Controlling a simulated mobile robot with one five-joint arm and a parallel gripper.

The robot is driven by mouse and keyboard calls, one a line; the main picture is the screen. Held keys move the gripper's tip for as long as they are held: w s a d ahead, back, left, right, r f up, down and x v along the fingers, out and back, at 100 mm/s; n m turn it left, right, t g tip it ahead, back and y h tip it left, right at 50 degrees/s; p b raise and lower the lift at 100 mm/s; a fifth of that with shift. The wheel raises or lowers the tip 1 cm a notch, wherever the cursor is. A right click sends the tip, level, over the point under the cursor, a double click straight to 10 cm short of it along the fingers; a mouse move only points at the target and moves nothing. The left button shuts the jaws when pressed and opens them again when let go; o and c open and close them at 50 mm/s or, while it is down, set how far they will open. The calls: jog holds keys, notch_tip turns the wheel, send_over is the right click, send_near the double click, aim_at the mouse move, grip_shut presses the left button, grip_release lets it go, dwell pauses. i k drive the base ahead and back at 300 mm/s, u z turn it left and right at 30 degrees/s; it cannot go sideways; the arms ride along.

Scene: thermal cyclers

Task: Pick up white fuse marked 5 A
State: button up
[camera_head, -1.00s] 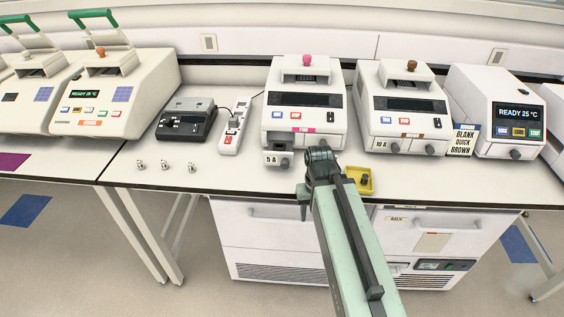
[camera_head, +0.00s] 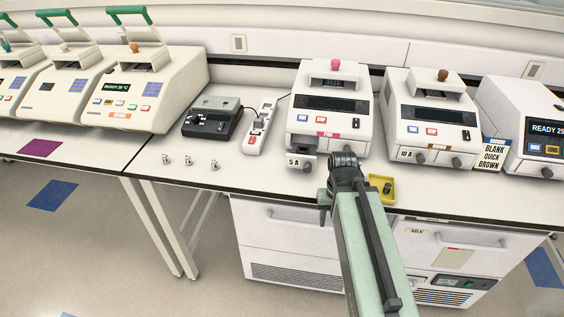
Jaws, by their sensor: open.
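Three small pale fuses stand apart in a row on the bench at the left: a left one (camera_head: 166,159), a middle one (camera_head: 188,161) and a right one (camera_head: 214,165). Each has dark marks too small to read, so I cannot tell which is marked 5 A. My gripper (camera_head: 342,161) is at the bench front before that cycler, well right of the fuses. It is open, its fingers are hard to make out, and I see nothing held.
A yellow tray (camera_head: 388,189) with a dark item sits just right of my gripper. A dark device (camera_head: 212,122) and a white power strip (camera_head: 258,132) stand behind the fuses. A brown-knobbed cycler (camera_head: 430,115) labelled 10 A is right. The bench around the fuses is clear.

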aim_at(214, 162)
jog(key=k, duration=0.5)
jog(key=z, duration=2.3)
jog(key=k, duration=1.6)
jog(key=u, duration=2.5)
jog(key=i, duration=0.55)
